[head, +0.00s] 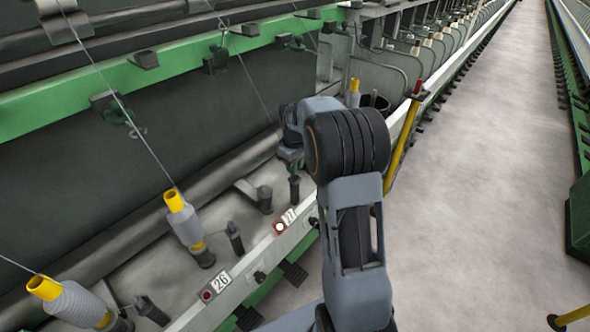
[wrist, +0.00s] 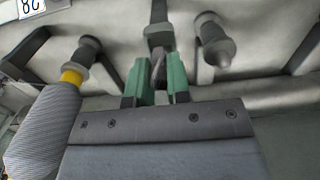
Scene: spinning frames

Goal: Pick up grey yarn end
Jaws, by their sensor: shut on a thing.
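My gripper (wrist: 161,84) has green fingers close together, shut on a small grey piece, the grey yarn end (wrist: 158,70), which shows as a narrow strip between them. In the head view my gripper (head: 290,153) is beyond my arm, above a dark spindle (head: 294,187) near the label 27; the yarn end is too small to make out there. In the wrist view a grey yarn bobbin (wrist: 42,130) with a yellow tube top stands to the left of the fingers, apart from them.
In the head view, grey bobbins (head: 184,222) on yellow tubes stand along the rail, with yarn strands rising from them. A label 27 (head: 289,216) and a label 26 (head: 221,281) sit on the rail. A green beam (head: 180,67) crosses above. The aisle floor (head: 470,190) at right is clear.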

